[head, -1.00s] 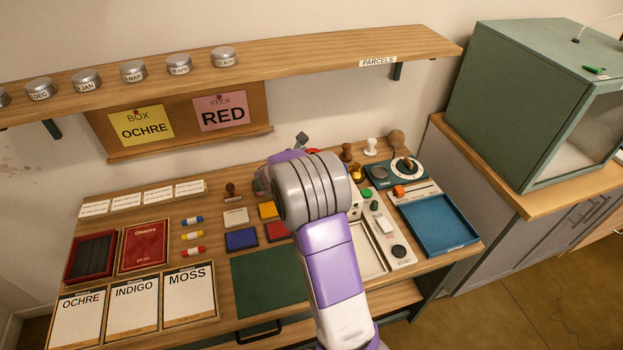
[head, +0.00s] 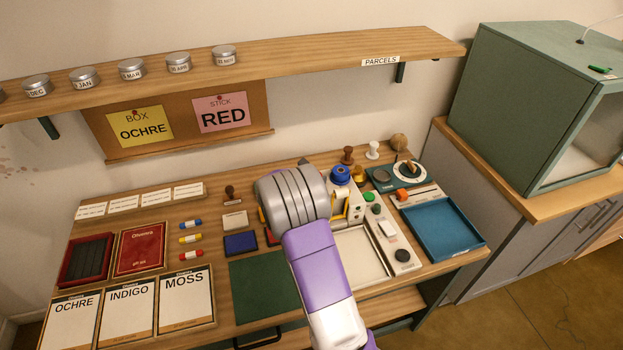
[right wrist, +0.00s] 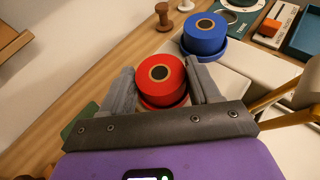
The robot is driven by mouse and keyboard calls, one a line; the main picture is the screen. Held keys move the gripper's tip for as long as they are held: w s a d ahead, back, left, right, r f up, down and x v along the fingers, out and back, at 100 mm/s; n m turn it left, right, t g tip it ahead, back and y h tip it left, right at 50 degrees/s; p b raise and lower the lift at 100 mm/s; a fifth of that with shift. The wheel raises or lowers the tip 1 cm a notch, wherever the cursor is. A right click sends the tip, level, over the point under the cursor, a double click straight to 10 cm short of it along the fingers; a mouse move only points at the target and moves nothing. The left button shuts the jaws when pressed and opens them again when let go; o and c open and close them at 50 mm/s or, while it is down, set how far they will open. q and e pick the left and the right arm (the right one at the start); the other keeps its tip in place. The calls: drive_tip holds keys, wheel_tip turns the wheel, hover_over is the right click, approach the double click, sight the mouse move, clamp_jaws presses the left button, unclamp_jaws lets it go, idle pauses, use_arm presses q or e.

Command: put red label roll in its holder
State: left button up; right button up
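In the right wrist view the red label roll (right wrist: 161,74) is between the two fingers of my right gripper (right wrist: 162,85), which is shut on it. A red round holder (right wrist: 168,103) shows just under the roll; I cannot tell whether the roll rests in it or is slightly above. In the head view my right arm hides the roll and its holder. My left gripper is not in view.
A blue label roll (right wrist: 205,28) sits in a blue holder (head: 340,183) beside the red one. Ink pads and cards lie to the left.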

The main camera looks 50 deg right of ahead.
drive_tip(key=o, duration=0.3)
drive_tip(key=shift+a+r, duration=0.2)
drive_tip(key=shift+r, duration=0.05)
drive_tip(key=p+v, duration=0.2)
drive_tip(key=v, duration=0.9)
drive_tip(key=shift+s+a, duration=0.1)
drive_tip(key=shift+a, duration=0.25)
